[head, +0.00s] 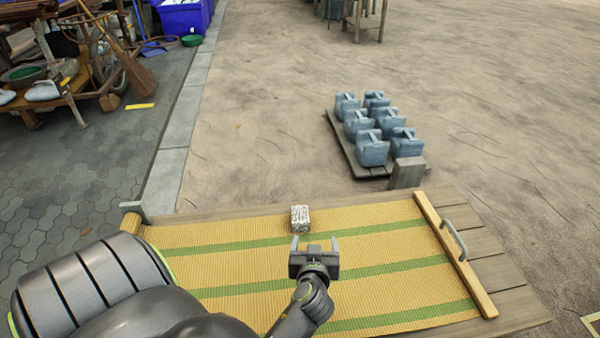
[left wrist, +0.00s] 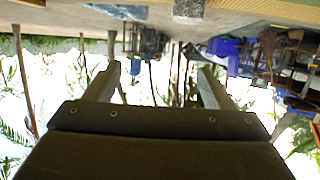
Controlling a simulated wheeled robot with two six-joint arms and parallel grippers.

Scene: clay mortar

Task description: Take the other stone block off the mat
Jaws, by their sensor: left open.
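A speckled grey-white stone block (head: 300,218) sits on the far part of the yellow woven mat (head: 215,262) with green stripes, near its far edge. No second block shows on the mat. My left gripper (head: 315,242) is open and empty, its fingers pointing away from me. In the head view it appears just nearer than the block and slightly to its right, apart from it. The left wrist view looks upside down; the open fingers (left wrist: 158,68) have nothing between them, and a grey block (left wrist: 188,10), likely the stone, shows at the top edge. My right gripper is not in view.
A wooden bar with a grey handle (head: 455,238) lies along the mat's right edge, on a plank platform (head: 490,268). Beyond it, several blue-grey jugs (head: 372,150) stand on a pallet beside a wooden block (head: 407,172). A cluttered cart (head: 60,85) stands far left. The mat's right part is clear.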

